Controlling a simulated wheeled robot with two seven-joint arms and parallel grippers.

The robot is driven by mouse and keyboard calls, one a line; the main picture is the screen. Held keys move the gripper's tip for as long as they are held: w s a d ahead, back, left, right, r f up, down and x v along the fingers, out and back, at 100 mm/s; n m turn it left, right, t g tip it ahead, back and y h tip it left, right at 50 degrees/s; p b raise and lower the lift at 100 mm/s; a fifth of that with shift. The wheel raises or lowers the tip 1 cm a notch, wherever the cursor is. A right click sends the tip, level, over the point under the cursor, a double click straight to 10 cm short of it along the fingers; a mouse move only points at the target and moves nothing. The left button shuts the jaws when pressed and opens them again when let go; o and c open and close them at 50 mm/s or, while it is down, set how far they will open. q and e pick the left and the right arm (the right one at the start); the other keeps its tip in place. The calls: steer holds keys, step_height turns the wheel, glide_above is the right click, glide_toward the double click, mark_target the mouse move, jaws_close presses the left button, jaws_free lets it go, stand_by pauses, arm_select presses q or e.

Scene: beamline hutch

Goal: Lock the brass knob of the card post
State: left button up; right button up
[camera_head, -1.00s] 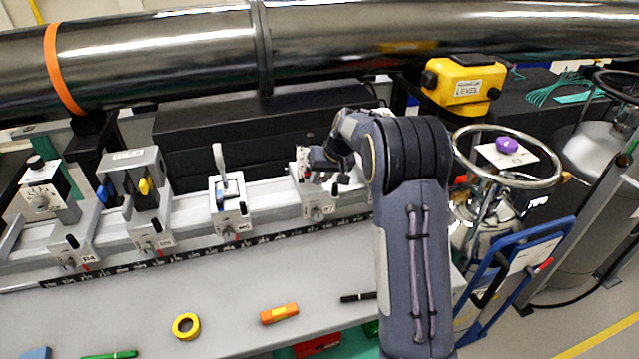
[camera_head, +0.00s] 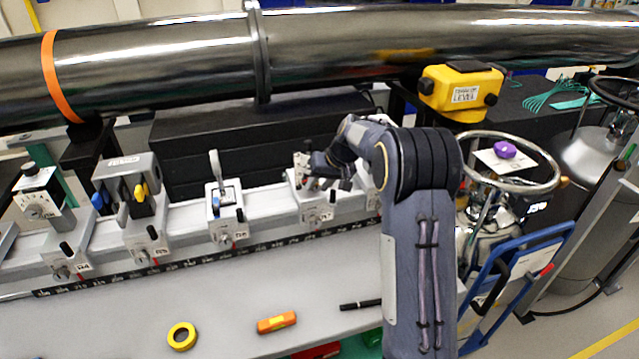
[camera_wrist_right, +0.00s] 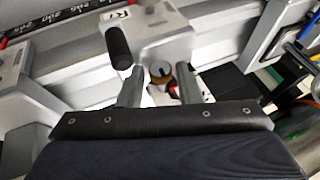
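The card post stands on a grey carrier (camera_head: 311,207) on the rail; its upper part (camera_head: 302,163) is partly hidden by my right gripper (camera_head: 327,165). In the right wrist view, a small brass knob (camera_wrist_right: 160,71) shows near the carrier (camera_wrist_right: 165,28), beside a black lever handle (camera_wrist_right: 119,46). My right gripper (camera_wrist_right: 160,88) has its two fingers apart, one on each side of the knob. I see a gap between the fingers, and cannot tell whether either touches the knob. My left gripper is in neither view.
Other carriers stand along the rail to the left, one with a blue and a yellow knob (camera_head: 141,191). A large steel pipe (camera_head: 180,65) runs above. Tape (camera_head: 182,337), an orange tool (camera_head: 276,322) and a black pen (camera_head: 361,304) lie on the bench. A yellow level (camera_head: 462,92) stands right.

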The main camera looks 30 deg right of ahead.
steer(key=shift+r, duration=0.1)
steer(key=b+v, duration=0.1)
steer(key=v, duration=0.6)
steer(key=shift+s+d+r, duration=0.1)
steer(key=shift+s+r, duration=0.15)
